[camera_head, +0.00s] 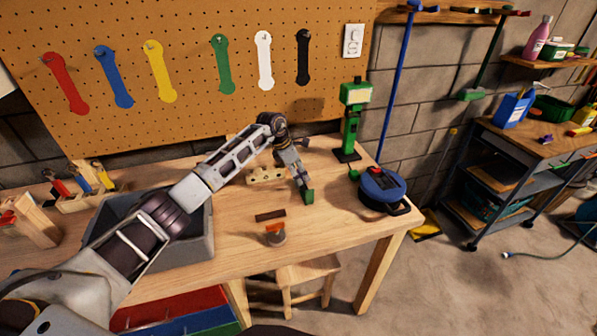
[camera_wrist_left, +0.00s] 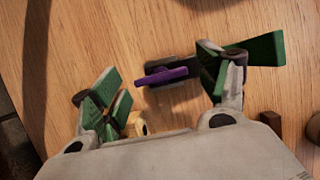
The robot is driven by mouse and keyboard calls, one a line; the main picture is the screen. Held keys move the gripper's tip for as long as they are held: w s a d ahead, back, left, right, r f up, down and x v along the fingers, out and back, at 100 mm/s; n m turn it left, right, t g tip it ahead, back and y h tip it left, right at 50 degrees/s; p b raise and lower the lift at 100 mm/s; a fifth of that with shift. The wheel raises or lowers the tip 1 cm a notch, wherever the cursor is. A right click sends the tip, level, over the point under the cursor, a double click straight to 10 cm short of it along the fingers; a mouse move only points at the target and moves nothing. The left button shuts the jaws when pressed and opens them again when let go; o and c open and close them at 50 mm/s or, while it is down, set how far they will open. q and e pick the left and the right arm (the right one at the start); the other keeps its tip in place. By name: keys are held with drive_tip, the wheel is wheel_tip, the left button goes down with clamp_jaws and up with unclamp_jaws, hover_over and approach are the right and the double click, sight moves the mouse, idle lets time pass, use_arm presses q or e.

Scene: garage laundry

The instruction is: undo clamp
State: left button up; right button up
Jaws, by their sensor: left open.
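My left gripper (camera_head: 306,195) is low over the workbench, right of its middle. In the left wrist view its green-tipped fingers (camera_wrist_left: 172,80) are spread wide and hold nothing. Between them a purple lever (camera_wrist_left: 162,77) lies across a dark base (camera_wrist_left: 170,70) on the wooden top; this looks like the clamp. The fingers look apart from it, one on each side. I cannot make out the purple lever in the head view, where the gripper may hide it. My right gripper is not in view.
A pale wooden block (camera_head: 266,175), a dark brown bar (camera_head: 270,214) and an orange-topped grey piece (camera_head: 275,232) lie near the gripper. A green stand (camera_head: 351,125) and a blue round device (camera_head: 383,187) are to the right. A grey bin (camera_head: 196,240) sits under my left arm.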

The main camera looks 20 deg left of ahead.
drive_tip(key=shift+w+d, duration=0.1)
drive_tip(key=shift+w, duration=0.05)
use_arm(q)
drive_tip(key=c, duration=1)
drive_tip(key=shift+c, duration=0.2)
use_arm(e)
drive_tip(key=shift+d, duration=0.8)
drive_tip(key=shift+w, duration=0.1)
